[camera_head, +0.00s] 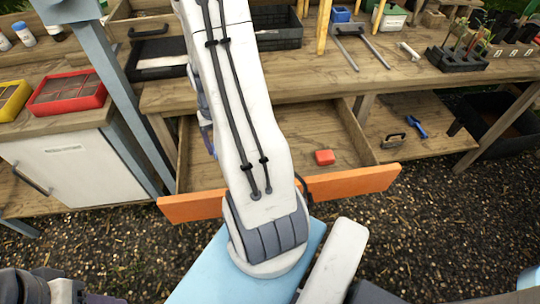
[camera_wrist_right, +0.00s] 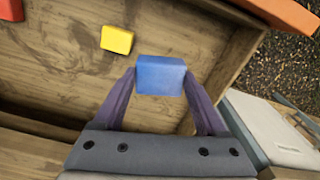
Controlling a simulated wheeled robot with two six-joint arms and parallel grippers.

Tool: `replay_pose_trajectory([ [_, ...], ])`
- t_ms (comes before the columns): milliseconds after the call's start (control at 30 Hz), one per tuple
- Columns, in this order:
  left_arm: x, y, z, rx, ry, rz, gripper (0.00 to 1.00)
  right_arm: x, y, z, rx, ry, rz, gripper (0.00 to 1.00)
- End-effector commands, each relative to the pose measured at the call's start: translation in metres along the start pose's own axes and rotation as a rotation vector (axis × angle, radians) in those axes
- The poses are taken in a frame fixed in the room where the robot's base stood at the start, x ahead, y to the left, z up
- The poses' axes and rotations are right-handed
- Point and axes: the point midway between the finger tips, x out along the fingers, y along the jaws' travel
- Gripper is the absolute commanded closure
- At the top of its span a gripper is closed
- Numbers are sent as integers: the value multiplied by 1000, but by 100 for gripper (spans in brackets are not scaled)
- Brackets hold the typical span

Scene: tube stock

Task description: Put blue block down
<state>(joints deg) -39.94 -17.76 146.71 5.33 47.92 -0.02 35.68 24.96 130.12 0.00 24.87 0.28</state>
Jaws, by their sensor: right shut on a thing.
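The blue block (camera_wrist_right: 160,78) is between the two purple fingers of my right gripper (camera_wrist_right: 159,84), which is shut on it. In the wrist view the block is over the wooden inside of the open drawer (camera_head: 340,145); I cannot tell whether it touches the bottom. A yellow block (camera_wrist_right: 117,39) lies in the drawer, apart from the blue block. A red block (camera_head: 324,157) lies in the drawer to the right of my arm; part of it also shows in the wrist view (camera_wrist_right: 10,9). In the head view my arm hides most of my right gripper.
The drawer's orange front (camera_head: 350,182) is pulled out below the wooden workbench (camera_head: 300,82). A white cabinet (camera_head: 72,172) stands at left with red (camera_head: 67,104) and yellow trays on top. A lower shelf (camera_head: 420,135) at right holds a blue-handled tool.

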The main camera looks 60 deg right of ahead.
Motion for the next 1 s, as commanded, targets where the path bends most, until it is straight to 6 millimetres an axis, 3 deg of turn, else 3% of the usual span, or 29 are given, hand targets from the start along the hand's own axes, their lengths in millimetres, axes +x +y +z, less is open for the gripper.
replay_pose_trajectory([
  [33,22,-2,1,0,1,0,50,14,22,1,69,4,0,81],
  [133,34,-2,2,0,1,0,50,16,51,7,161,2,0,81],
  [233,40,-3,2,0,1,0,50,17,68,12,215,2,0,81],
  [367,40,-3,2,0,1,0,50,15,75,14,238,-1,0,81],
  [533,40,-3,2,0,1,0,50,25,59,10,231,-4,0,81],
  [800,43,-3,2,0,1,0,50,62,0,-8,229,-4,1,81],
  [1000,44,-3,2,0,1,0,50,80,-30,-18,233,-2,0,81],
])
